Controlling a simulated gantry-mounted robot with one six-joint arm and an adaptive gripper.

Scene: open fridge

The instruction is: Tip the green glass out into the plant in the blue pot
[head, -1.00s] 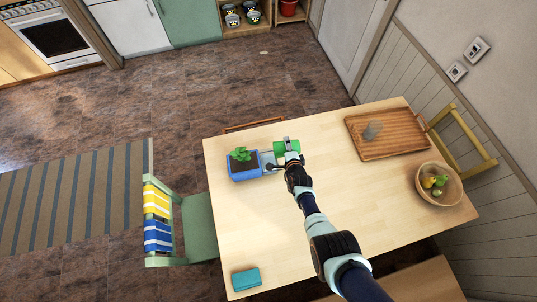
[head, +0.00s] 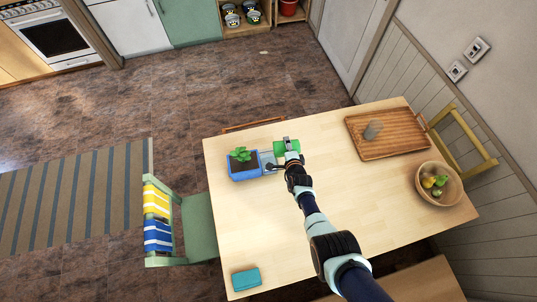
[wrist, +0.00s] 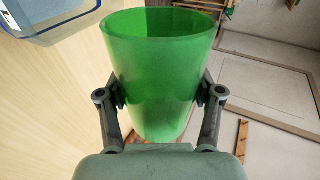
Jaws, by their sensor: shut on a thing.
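My gripper (head: 288,147) is shut on the green glass (head: 281,151), above the table just right of the blue pot (head: 243,174). The glass looks tipped on its side, with its mouth toward the pot. In the wrist view, the glass (wrist: 158,75) sits between both fingers (wrist: 160,98); I cannot see whether anything is inside. The leafy green plant (head: 240,154) grows in dark soil in the pot. A blue rim (wrist: 62,36) shows at the upper left of the wrist view, apart from the glass in that picture.
A wooden tray (head: 378,152) holding a clear glass (head: 373,129) and a bowl of fruit (head: 457,188) stand on the right. A teal item (head: 246,280) lies at the front left. The middle of the table (head: 260,225) is clear. A green chair (head: 199,226) is at the left.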

